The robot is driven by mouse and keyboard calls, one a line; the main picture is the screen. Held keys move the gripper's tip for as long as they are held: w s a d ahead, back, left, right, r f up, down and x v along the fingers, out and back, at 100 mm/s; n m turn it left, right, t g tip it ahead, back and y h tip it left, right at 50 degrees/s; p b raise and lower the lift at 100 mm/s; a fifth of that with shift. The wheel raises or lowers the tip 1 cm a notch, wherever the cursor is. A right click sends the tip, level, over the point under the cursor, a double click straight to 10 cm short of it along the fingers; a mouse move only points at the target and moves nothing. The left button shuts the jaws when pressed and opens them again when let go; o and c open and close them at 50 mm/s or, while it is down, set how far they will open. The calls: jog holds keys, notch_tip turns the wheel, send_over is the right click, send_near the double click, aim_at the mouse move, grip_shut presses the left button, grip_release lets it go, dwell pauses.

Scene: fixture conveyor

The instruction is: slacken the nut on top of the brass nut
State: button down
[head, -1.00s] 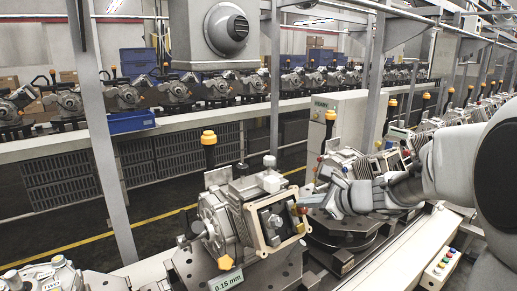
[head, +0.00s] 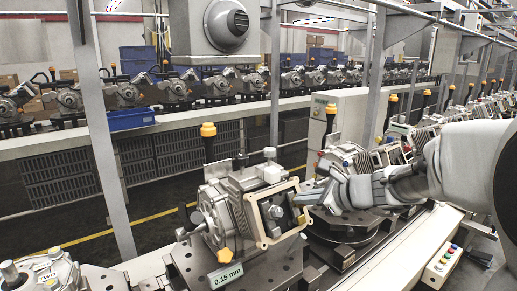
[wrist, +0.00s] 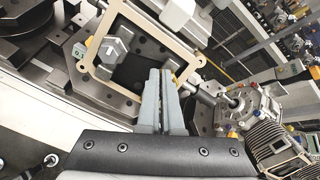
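The fixture's housing has a cream square frame (head: 264,238) around a dark opening, also seen in the wrist view (wrist: 101,72). A grey hex nut (wrist: 113,48) sits inside the opening, on the left in the wrist view; it shows as a grey shape in the head view (head: 274,212). A small brass-coloured part (wrist: 174,64) shows just beyond my fingertips; I cannot make out whether a nut sits on it. My gripper (wrist: 160,71) has its two fingers close together, with no object visible between them.
A round dark turntable (head: 345,228) stands right of the fixture. A lever with a yellow knob (head: 208,130) rises behind the housing. A button box (head: 441,264) is at lower right. Other housings line the conveyor, including one at lower left (head: 45,272).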

jog(key=shift+s+a, duration=0.1)
dwell(0.6)
jog(key=p+v, duration=0.2)
jog(key=v, duration=0.4)
jog(key=shift+r, duration=0.15)
jog(key=shift+r+p, duration=0.2)
jog(key=shift+p, duration=0.1)
jog(key=shift+w+d+r+p, duration=0.3)
jog(key=shift+d+r+p, duration=0.1)
jog(key=shift+d+p, duration=0.25)
jog(key=shift+r, duration=0.1)
